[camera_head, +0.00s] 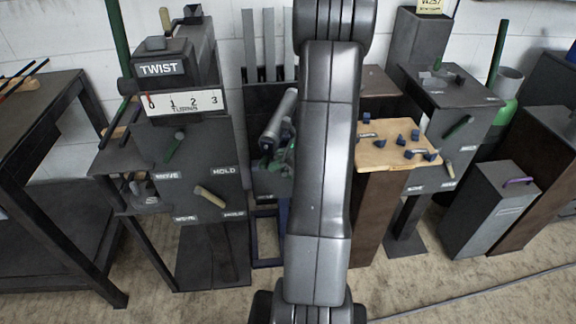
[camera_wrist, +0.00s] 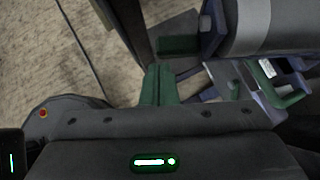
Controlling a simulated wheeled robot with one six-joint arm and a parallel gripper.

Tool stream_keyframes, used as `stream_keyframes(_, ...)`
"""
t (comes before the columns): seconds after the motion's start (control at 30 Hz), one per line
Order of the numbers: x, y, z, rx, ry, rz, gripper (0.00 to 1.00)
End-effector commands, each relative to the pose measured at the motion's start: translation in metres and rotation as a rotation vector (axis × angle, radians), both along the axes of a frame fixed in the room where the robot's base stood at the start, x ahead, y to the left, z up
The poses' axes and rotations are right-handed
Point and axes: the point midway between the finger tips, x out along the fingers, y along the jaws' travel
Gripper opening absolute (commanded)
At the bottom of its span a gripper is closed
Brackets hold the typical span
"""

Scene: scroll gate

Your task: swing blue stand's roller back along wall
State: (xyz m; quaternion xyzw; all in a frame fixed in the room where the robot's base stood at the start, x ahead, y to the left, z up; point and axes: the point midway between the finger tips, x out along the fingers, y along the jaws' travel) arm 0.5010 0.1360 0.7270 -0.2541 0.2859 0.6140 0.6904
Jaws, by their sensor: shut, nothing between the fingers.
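The blue stand (camera_head: 257,238) stands against the wall at the middle, partly hidden behind my arm. Its roller (camera_head: 280,118), a dark grey cylinder, is tilted, with its upper end to the right and its lower end near green parts. In the wrist view a large grey cylinder with a lighter band, apparently the roller (camera_wrist: 280,28), fills the upper right. Blue frame parts (camera_wrist: 213,30) show at its left end. My gripper (camera_wrist: 158,70) has its green fingers together and empty, below and left of the cylinder, seemingly apart from it.
A grey TWIST post (camera_head: 185,150) stands close left of the stand. A brown pedestal (camera_head: 372,215) with a tan top holding several small dark blocks is close right. A dark table (camera_head: 45,90) is far left. Carpet in front is mostly clear, with a cable at right.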

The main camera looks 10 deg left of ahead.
Motion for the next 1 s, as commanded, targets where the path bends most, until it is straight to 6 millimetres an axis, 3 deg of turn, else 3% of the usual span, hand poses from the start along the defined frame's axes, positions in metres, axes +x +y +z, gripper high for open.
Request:
stream_keyframes(0.53,0.000,0.011,0.001,-0.001,-0.001,-0.022,0.00)
stream_keyframes(0.83,0.002,0.061,0.002,0.000,0.000,-0.235,0.00)
stream_keyframes(1.0,0.008,0.084,0.002,-0.001,0.002,-0.267,0.00)
